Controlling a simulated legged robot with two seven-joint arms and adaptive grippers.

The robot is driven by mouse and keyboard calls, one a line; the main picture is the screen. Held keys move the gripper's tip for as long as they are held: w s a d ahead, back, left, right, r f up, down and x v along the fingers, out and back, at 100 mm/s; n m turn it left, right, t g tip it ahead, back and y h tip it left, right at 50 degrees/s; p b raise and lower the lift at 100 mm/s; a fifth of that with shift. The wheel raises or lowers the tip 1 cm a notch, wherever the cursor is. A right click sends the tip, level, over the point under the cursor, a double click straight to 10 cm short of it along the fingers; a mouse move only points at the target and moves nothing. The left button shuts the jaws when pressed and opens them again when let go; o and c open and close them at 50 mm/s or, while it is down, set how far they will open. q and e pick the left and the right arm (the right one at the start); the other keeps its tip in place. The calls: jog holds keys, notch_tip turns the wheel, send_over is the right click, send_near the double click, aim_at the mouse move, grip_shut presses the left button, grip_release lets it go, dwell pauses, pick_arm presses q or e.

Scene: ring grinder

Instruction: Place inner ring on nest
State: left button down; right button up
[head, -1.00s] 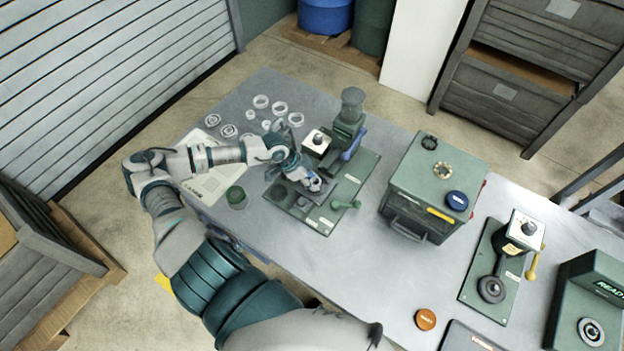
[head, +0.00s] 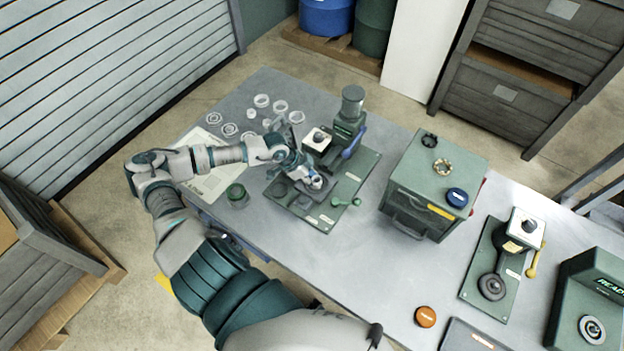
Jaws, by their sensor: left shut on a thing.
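My left gripper (head: 312,181) is over the front left part of the green press plate (head: 347,187). It is shut on a small ring (head: 317,183), which shows only partly between the fingertips. The nest under the gripper is mostly hidden by the fingers, so I cannot tell whether the ring touches it. The press column (head: 350,112) with a blue lever (head: 356,143) stands behind the gripper. My right gripper is not in view.
Several pale rings (head: 262,101) lie at the table's back left. A green jar (head: 237,195) stands left of the plate. A green cabinet (head: 432,188) stands to the right, with a second fixture (head: 500,262) beyond it.

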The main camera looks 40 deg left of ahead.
pick_arm(q)
jog(key=shift+s+d+f, duration=0.1)
jog(key=shift+s+f, duration=0.35)
jog(key=shift+f, duration=0.3)
jog(key=c, duration=0.7)
grip_release()
jog(key=shift+f+g, duration=0.1)
jog(key=shift+g, duration=0.2)
jog(key=shift+o, duration=0.2)
jog(key=shift+w+f, duration=0.1)
jog(key=shift+w, duration=0.3)
jog(key=shift+s+a+r, duration=0.1)
jog(key=shift+a+r, duration=0.1)
jog(key=shift+a+r, duration=0.1)
jog(key=shift+r, duration=0.1)
jog(key=v, duration=1.1)
jog(key=shift+r, duration=0.3)
jog(key=shift+s, duration=0.15)
